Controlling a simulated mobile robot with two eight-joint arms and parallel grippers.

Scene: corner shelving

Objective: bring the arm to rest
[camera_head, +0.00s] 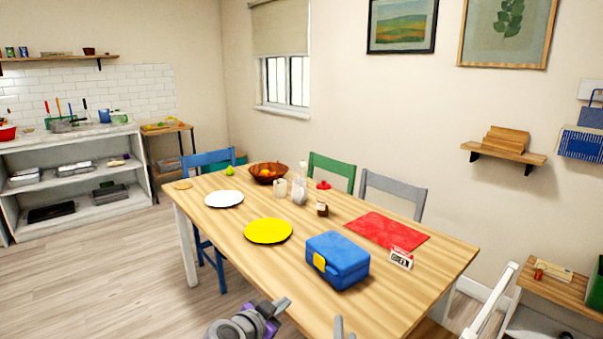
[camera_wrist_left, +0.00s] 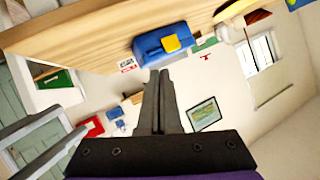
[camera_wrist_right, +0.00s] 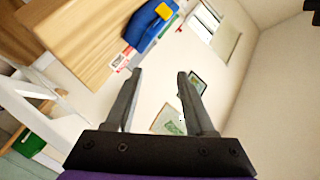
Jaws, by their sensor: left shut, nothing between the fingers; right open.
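My left gripper (camera_head: 276,307) shows at the bottom middle of the head view, just off the near edge of the wooden table (camera_head: 205,245). Its fingers are closed together and empty in the left wrist view (camera_wrist_left: 159,85). My right gripper (camera_head: 341,327) shows only as grey fingertips at the bottom of the head view, right of the left one. In the right wrist view (camera_wrist_right: 158,80) its fingers stand apart with nothing between them. A blue lunch box (camera_head: 338,262) with a yellow clasp sits on the table beyond both grippers, apart from them.
On the table are a yellow plate (camera_head: 268,231), a white plate (camera_head: 224,198), a red mat (camera_head: 386,231), a small white-and-red box (camera_head: 401,258), bottles and a fruit bowl (camera_head: 268,173). A white chair (camera_head: 489,301) stands at the lower right. Floor (camera_head: 110,285) at left is clear.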

